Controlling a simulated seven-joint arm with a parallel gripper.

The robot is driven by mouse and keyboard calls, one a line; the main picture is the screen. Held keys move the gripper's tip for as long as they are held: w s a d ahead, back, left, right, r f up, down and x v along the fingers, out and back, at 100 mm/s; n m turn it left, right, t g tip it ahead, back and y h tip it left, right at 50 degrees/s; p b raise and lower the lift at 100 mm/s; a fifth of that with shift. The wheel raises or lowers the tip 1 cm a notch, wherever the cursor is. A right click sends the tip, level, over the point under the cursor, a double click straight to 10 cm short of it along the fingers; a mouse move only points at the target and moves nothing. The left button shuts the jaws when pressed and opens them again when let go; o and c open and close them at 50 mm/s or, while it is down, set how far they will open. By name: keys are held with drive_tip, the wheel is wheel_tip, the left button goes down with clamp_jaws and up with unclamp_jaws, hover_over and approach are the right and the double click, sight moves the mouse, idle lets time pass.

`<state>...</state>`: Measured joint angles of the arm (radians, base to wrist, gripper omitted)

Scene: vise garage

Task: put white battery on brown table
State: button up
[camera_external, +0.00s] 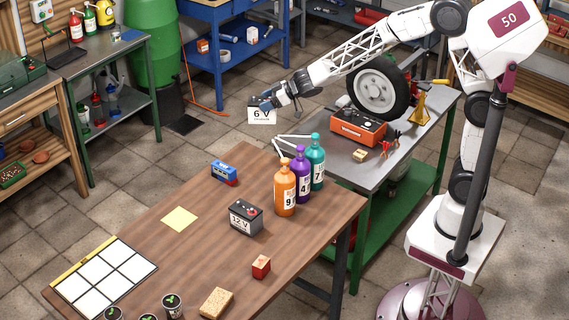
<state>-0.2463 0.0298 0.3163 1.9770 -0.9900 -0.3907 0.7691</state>
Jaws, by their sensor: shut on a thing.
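A white battery (260,115) marked "6 V" hangs in the air beyond the far end of the brown table. My gripper (268,102) is shut on it near its top. The arm reaches in from the right, above the grey workbench. The brown wooden table (150,242) stands in the foreground, lower and nearer than the battery. The fingertips are small and partly hidden against the battery.
A wheel (379,88) and orange case (358,127) sit on the grey workbench (420,140).

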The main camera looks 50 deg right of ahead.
drive_tip(key=w+a+n+g+y, duration=0.1)
drive_tip(key=a+n+g+y, duration=0.4)
drive_tip(key=a, duration=2)
drive_tip(key=s+a+f+n+g, duration=0.2)
drive_tip(key=s+a+n, duration=0.1)
drive_tip(key=a, duration=0.7)
drive_tip(key=s+a+f+n+g, duration=0.2)
drive_tip(key=s+a+n+g, duration=0.1)
drive_tip(key=a, duration=0.7)
drive_tip(key=shift+s+a+f, duration=0.1)
drive_tip(key=shift+a+f, duration=0.15)
drive_tip(key=shift+f, duration=0.65)
drive_tip(key=shift+s+a+f, duration=0.15)
drive_tip(key=shift+a+f, duration=0.1)
drive_tip(key=shift+f, duration=0.7)
drive_tip(key=shift+s+a+f, duration=0.1)
drive_tip(key=shift+a+f, duration=0.15)
drive_tip(key=shift+f, duration=0.65)
drive_tip(key=shift+f, duration=0.1)
wheel_tip(320, 180, down, 6)
drive_tip(key=shift+f, duration=1.9)
